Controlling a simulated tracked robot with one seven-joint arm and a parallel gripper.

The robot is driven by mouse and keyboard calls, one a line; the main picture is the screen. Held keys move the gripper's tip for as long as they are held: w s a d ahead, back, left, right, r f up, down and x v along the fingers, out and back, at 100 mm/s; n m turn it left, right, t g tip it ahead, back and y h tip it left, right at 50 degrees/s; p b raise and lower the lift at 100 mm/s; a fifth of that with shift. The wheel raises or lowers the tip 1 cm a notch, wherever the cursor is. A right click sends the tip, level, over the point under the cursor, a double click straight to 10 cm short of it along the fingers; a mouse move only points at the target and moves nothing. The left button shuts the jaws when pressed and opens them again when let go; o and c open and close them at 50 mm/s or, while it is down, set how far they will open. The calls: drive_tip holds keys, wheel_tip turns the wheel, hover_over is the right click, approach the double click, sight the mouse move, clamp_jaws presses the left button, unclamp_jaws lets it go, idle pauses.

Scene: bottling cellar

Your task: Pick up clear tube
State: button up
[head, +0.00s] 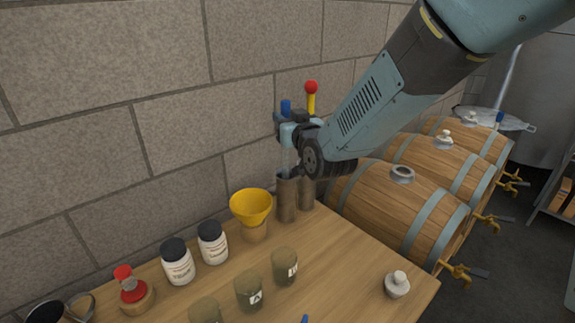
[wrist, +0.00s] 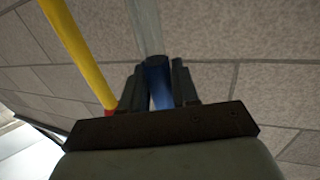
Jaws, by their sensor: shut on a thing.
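The clear tube (head: 286,158) has a blue top (head: 286,106) and stands about upright at the back of the bench. My gripper (head: 290,122) is shut on the tube at its blue top, above a brown cylindrical holder (head: 287,200). The tube's lower end meets the holder's mouth; how deep it sits inside is hidden. In the wrist view the blue top (wrist: 158,85) is between the dark fingers, and the clear tube (wrist: 147,28) runs away from them.
A yellow rod with a red knob (head: 311,88) stands close behind my gripper, above a second holder (head: 306,195). A yellow funnel (head: 251,206), white jars (head: 177,262) and several cups (head: 249,290) stand on the bench. Barrels (head: 395,205) lie to the right; the wall is close behind.

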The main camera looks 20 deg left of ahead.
drive_tip(key=shift+r, duration=0.15)
drive_tip(key=shift+c, duration=0.4)
wheel_tip(320, 180, up, 18)
idle(0.5)
